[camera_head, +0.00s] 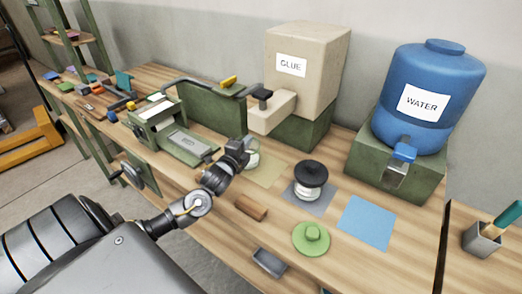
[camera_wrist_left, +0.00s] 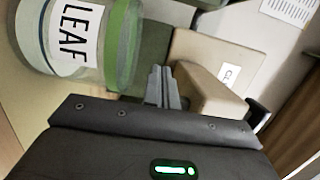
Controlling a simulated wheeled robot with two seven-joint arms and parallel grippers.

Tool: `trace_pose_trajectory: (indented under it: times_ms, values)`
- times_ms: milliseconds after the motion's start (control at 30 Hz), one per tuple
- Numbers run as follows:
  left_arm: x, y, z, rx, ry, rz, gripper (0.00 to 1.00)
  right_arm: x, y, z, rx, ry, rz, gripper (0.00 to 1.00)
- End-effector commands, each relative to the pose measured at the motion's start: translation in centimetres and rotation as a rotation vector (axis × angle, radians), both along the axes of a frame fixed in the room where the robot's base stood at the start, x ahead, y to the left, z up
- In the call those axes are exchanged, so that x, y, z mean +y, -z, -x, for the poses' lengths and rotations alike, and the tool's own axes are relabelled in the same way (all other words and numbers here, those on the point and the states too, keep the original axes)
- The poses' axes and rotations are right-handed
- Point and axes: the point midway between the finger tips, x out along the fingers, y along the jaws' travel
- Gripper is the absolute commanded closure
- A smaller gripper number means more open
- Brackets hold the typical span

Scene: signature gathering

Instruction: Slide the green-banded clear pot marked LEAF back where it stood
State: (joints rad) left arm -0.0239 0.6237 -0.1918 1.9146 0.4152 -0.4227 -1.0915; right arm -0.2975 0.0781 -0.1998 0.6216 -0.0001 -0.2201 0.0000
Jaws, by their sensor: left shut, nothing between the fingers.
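The clear pot marked LEAF (camera_wrist_left: 75,38) with its green band (camera_wrist_left: 122,45) fills the upper left of the left wrist view. In the head view only part of the pot (camera_head: 253,159) shows behind my left gripper, by a tan square (camera_head: 268,171) on the bench. My left gripper (camera_head: 246,146) is shut and empty beside the pot; its closed fingers also show in the left wrist view (camera_wrist_left: 158,76), to the right of the pot. I cannot tell whether they touch it. My right gripper is not in view.
The glue dispenser (camera_head: 315,65) and blue water tank (camera_head: 428,92) stand behind. A green lid (camera_head: 311,238) and brown block (camera_head: 251,206) lie in front. A green press (camera_head: 172,130) is left.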

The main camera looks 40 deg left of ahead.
Motion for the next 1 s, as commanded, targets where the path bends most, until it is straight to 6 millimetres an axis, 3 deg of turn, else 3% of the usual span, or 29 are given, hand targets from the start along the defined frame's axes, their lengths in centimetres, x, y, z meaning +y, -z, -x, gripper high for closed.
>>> trace_pose_trajectory:
  times_ms: [267, 400, 600, 1000]
  values:
    - [-5.3, -0.4, -3.3, -0.001, 0.0, 0.005, 1.0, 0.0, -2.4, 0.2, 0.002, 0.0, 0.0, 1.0]
    - [-5.0, 2.7, -3.0, 0.003, -0.003, -0.001, 1.0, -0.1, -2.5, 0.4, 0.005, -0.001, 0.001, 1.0]
    - [-5.0, 5.1, -3.0, 0.001, -0.001, -0.001, 1.0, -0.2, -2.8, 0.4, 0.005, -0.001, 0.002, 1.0]
    - [-4.1, 5.0, -2.5, -0.001, 0.0, 0.0, 1.0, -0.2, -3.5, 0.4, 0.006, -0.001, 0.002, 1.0]
